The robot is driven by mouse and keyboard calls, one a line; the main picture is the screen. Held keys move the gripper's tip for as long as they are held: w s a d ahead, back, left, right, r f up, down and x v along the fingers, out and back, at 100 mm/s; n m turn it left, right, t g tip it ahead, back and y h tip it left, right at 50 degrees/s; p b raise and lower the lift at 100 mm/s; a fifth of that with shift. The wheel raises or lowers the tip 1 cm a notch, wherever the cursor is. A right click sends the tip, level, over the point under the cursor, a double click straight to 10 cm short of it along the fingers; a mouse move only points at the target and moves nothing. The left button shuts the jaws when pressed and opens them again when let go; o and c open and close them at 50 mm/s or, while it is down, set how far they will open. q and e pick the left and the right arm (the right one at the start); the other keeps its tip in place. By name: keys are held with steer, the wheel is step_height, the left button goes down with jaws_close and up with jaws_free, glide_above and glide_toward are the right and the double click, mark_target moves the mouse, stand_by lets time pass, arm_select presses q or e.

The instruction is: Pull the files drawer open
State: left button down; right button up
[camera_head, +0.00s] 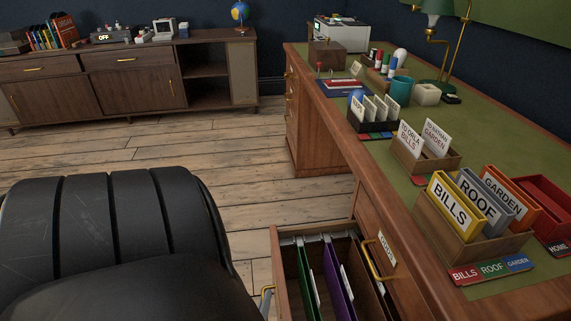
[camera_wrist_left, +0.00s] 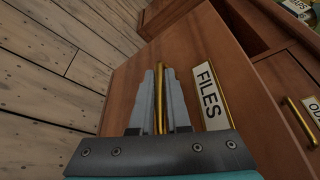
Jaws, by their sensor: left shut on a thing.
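The files drawer (camera_head: 277,262) stands pulled out from the desk in the head view, with green and purple hanging folders inside. Its wooden front shows in the left wrist view (camera_wrist_left: 225,85), with a "FILES" label (camera_wrist_left: 208,95). My left gripper (camera_wrist_left: 160,95) is shut on the upright brass handle (camera_wrist_left: 160,75) beside that label. In the head view only a bit of the handle shows at the drawer's front; the black chair hides most of the gripper. My right gripper is in neither view.
A black chair (camera_head: 100,230) fills the lower left, close to the drawer front. The desk (camera_head: 345,130) beside the drawer carries several labelled card boxes, including one marked "BILLS" (camera_head: 450,205). A cabinet (camera_head: 130,85) stands at the far wall. Wooden floor (camera_head: 240,150) is clear between.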

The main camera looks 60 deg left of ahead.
arm_select(q)
steer(key=s+a, duration=0.3)
steer(key=s, duration=0.6)
steer(key=shift+s+a, duration=0.15)
steer(key=shift+a, duration=0.15)
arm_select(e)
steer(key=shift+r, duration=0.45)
arm_select(q)
steer(key=shift+f, duration=0.1)
steer(key=c, duration=0.9)
jaws_free()
